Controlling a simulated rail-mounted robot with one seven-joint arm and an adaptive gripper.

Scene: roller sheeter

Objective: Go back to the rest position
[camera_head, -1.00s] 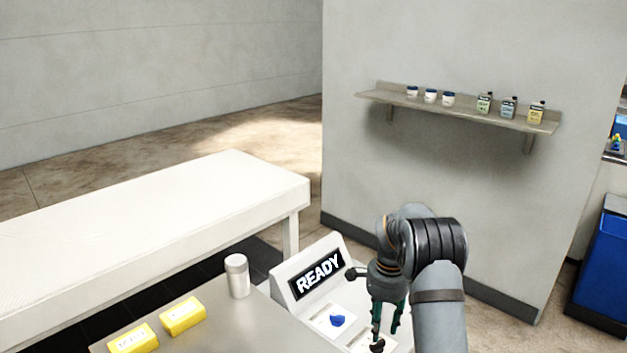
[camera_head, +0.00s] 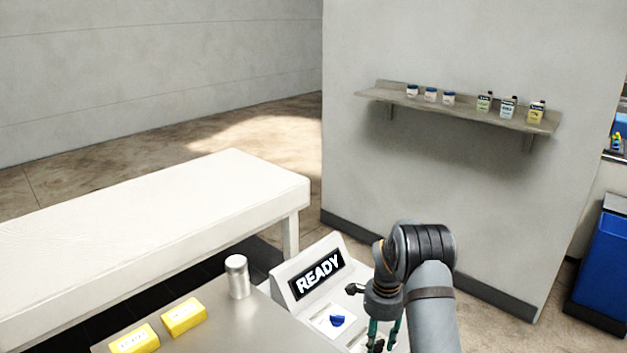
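My gripper (camera_head: 383,343) hangs pointing down at the bottom of the head view, over the right part of the white control console. Its green fingers look parted, with a gap between them and nothing seen in it. The fingertips are near the lower frame edge. The console (camera_head: 291,277) has a dark display (camera_head: 317,275) reading READY. A blue knob (camera_head: 337,321) sits on a white plate on its sloped face. A second, dark knob at the console's right is now mostly hidden behind my gripper or cut off.
A metal table (camera_head: 213,335) holds two yellow blocks (camera_head: 184,317) (camera_head: 134,340) and a metal canister (camera_head: 237,277). A long white table (camera_head: 150,215) stands behind. A wall shelf (camera_head: 385,95) holds small jars and bottles. A blue bin (camera_head: 603,262) stands at right.

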